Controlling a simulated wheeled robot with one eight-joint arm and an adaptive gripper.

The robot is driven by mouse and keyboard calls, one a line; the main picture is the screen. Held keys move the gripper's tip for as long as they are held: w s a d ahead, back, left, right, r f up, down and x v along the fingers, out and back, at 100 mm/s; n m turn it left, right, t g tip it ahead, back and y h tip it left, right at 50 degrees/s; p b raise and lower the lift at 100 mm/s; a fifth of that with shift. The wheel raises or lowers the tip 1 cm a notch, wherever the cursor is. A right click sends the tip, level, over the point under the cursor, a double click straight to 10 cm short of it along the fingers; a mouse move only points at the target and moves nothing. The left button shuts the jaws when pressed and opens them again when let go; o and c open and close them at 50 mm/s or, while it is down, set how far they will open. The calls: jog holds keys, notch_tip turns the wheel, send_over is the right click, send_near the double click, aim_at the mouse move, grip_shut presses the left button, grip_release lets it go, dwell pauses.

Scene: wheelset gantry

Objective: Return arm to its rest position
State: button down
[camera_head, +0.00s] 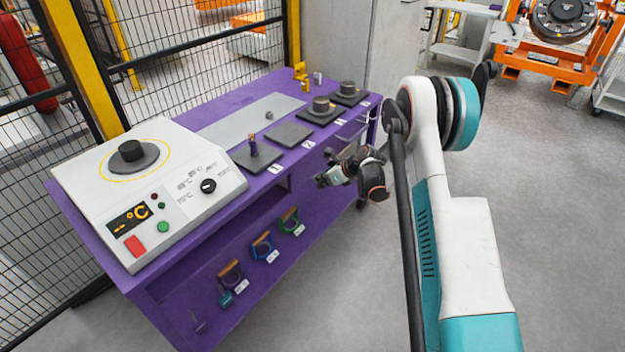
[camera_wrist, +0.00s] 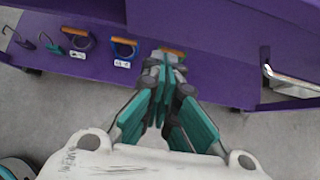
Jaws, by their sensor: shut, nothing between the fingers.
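My arm, white and teal, rises at the right of the head view and bends toward the front of the purple workbench (camera_head: 200,275). My gripper (camera_head: 323,181) hangs in front of the bench's right part, apart from the items on top. In the wrist view my gripper (camera_wrist: 167,62) has its teal fingers together, with nothing between them.
A white heater box (camera_head: 190,190) stands on the bench's left end. Dark pads (camera_head: 290,134) with parts line the top. A mesh fence (camera_head: 170,60) stands behind. Grey floor (camera_head: 570,200) at right is clear.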

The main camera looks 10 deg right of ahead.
jog(key=s+a+r+n+h+p, duration=0.1)
jog(key=s+a+r+n, duration=0.1)
jog(key=s+r+n, duration=0.75)
jog(key=s+a+r+n+h+p, duration=0.15)
jog(key=s+r+n, duration=0.25)
jog(key=s+r, duration=1.05)
jog(key=s+r+n+h, duration=0.1)
jog(key=s+r+n, duration=0.2)
jog(key=s+n, duration=0.2)
jog(key=s+r+n+h, duration=0.1)
jog(key=s+r+n, duration=0.1)
jog(key=s+n, duration=0.3)
jog(key=s+a+r+n+h, duration=0.1)
jog(key=s+r+n, duration=0.2)
jog(key=s, duration=0.8)
jog(key=shift+s+r+n, duration=0.2)
jog(key=shift+r+n, duration=0.1)
jog(key=shift+n, duration=0.65)
jog(key=shift+a, duration=0.1)
